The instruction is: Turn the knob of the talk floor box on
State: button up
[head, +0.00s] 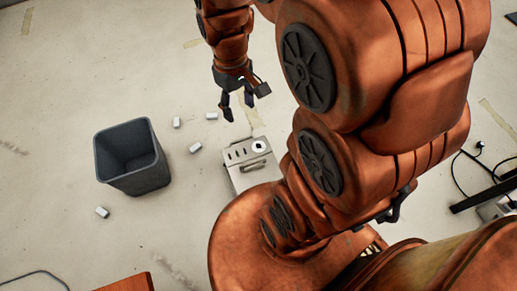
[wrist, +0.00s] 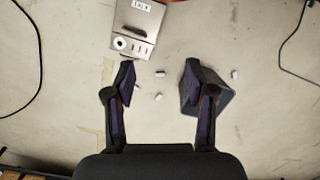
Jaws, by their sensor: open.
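The talk floor box (head: 240,178) is a pale metal box on the floor, partly hidden by my arm in the head view. My gripper (head: 238,107) is open and empty, above the floor and apart from the box. Its two spread fingers also show in the wrist view (wrist: 158,76). The knob's setting is too small to read.
A dark grey bin (head: 133,180) stands left of the box. Several small white blocks (head: 195,147) lie on the floor around it. Black cables and a dark stand (head: 485,196) are at the right. The floor at upper left is mostly clear.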

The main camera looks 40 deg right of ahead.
jog(key=w+d+f+n+b, duration=0.1)
jog(key=w+d+f+b, duration=0.25)
jog(key=f, duration=0.45)
jog(key=w+d+f+b, duration=0.2)
jog(key=w+f+b, duration=0.3)
jog(key=f, duration=0.3)
jog(key=n+t+b, duration=0.1)
jog(key=n+b, duration=0.3)
jog(key=b, duration=1.6)
send_over(259, 145)
notch_tip(259, 145, down, 42)
jog(key=shift+w+f, duration=0.15)
jog(key=shift+f, duration=0.1)
jog(key=shift+d+f+b, duration=0.15)
jog(key=shift+f+b, duration=1.35)
jog(key=shift+f, duration=2.55)
grip_shut()
